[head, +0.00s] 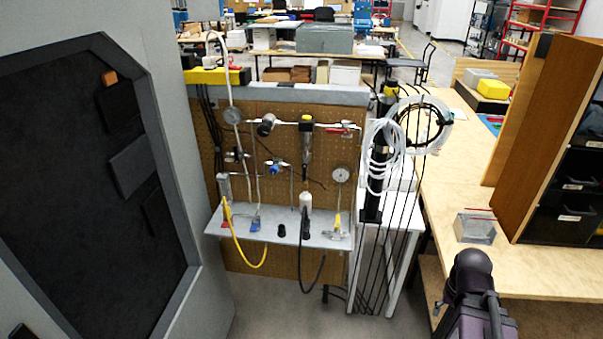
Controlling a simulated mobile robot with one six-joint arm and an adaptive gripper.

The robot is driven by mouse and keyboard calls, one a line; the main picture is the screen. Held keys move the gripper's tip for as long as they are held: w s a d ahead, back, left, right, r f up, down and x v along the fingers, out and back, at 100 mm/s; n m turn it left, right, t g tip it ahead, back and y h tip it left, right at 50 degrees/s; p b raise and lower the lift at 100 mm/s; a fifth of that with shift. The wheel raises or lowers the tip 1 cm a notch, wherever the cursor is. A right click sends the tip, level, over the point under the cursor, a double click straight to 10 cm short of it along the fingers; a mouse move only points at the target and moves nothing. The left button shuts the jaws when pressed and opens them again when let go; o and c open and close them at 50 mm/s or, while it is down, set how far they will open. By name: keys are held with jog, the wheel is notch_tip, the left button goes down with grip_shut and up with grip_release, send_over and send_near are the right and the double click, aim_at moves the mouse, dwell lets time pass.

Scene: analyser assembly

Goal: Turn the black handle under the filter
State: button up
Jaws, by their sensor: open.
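In the head view, a slim grey filter-like body (307,146) with a yellow and black top hangs on the pegboard panel, at the middle of a horizontal pipe. Below it a white cylinder (305,201) stands at the grey shelf. A dark, upright, handle-like part (304,224) is just under the white cylinder, with a black hose hanging from the shelf below it. It is too small to tell exactly how this part is turned. My gripper is not in view; only a dark part of my arm shows at the bottom right, well apart from the panel.
The grey shelf (268,227) carries small fittings and a yellow hose (243,258). White tubing coils (386,150) and black cables hang right of the panel. A wooden bench (461,196) with a clear box (474,228) is at right. A large grey cabinet (177,120) stands left. Open floor lies in front.

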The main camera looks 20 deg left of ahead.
jog(key=shift+d, duration=0.35)
jog(key=shift+d, duration=0.1)
jog(key=w+a+r+n+t+h+b, duration=0.25)
jog(key=w+a+n+t, duration=0.25)
jog(key=w+a+n, duration=0.4)
jog(key=w+a+r+n+t+h+b, duration=0.1)
jog(key=w+a+n+t+h+b, duration=0.3)
jog(key=w+a+n, duration=0.5)
jog(key=a+r+n+t+y, duration=0.2)
jog(key=a+n+t+y, duration=0.1)
jog(key=a+n, duration=0.4)
jog(key=a+r+n+t+y+b, duration=0.1)
jog(key=a+n+y, duration=0.3)
jog(key=a, duration=0.9)
jog(key=a+r+n+t+y+b, duration=0.1)
jog(key=a+r+n+t+y, duration=0.2)
jog(key=a+n, duration=0.6)
jog(key=shift+w+a+r+n+t, duration=0.15)
jog(key=shift+w+a+n+t, duration=0.2)
jog(key=shift+a+t, duration=0.4)
